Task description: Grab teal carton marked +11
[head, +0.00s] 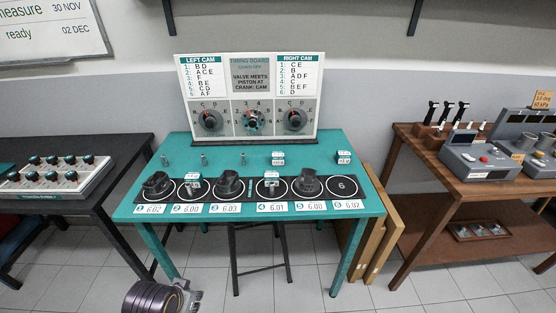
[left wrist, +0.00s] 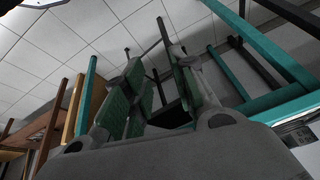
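Two small teal-and-white cartons stand toward the back right of the teal table: one carton (head: 278,157) near the middle and another carton (head: 344,157) near the right edge. Their marks are too small to read, so I cannot tell which is +11. My left gripper (left wrist: 158,92) shows in the left wrist view with its green-padded fingers apart and nothing between them. It is low, with table legs and floor tiles around the view. In the head view, my left arm shows at the bottom, below the table's front edge. My right gripper is in neither view.
The teal table (head: 215,147) holds a timing board (head: 247,97), several small metal pins, and a black strip (head: 332,187) of numbered rings with dark parts. A wooden bench (head: 419,150) stands right; a dark bench with a knobbed panel (head: 62,176) stands left.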

